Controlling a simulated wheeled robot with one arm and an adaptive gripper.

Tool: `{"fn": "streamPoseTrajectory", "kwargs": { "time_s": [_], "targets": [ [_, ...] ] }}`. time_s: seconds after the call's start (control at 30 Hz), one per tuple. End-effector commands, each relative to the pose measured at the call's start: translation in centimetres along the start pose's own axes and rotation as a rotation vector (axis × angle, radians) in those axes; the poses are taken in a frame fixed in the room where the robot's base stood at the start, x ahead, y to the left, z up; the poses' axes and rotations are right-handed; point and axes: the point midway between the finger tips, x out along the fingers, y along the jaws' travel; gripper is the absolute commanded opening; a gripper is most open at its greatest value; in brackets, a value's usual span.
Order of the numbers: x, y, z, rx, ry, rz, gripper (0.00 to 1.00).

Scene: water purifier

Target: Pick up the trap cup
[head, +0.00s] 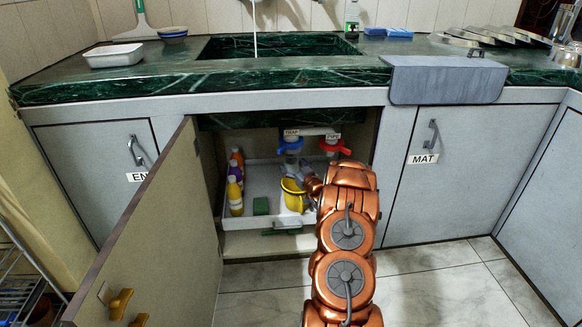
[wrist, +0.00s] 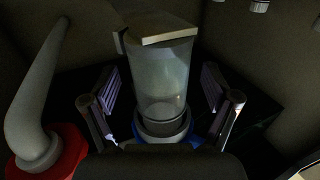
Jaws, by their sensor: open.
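The trap cup (wrist: 162,72) is a clear, greyish cylinder. In the wrist view it stands between my fingers, with a blue ring (wrist: 160,136) at one end and a flat pale piece (wrist: 165,28) at the other. My gripper (wrist: 161,88) is open, one finger on each side of the cup, with a visible gap on both sides. In the head view, the blue ring (head: 290,145) hangs under a TRAP label inside the open cabinet. My gripper (head: 302,184) is below it, and my arm partly hides that area.
A red ring (head: 335,147) with a pipe is right of the blue one. A yellow container (head: 293,196) sits below in the white tray (head: 262,218), with bottles (head: 235,190) and a green block (head: 261,206). The open cabinet door (head: 165,235) stands at left.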

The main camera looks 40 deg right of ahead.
Motion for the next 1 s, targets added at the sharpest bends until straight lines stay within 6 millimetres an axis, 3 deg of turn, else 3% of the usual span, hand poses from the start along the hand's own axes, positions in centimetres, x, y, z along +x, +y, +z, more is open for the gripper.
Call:
{"fn": "streamPoseTrajectory", "kwargs": {
  "time_s": [0.17,0.83,1.0],
  "targets": [
    [-0.02,-0.02,-0.02,0.000,0.000,0.000,0.85],
    [-0.04,-0.02,0.00,0.000,0.000,0.000,0.15],
    [-0.04,-0.01,-0.01,0.000,0.000,0.000,0.15]
  ]
}}
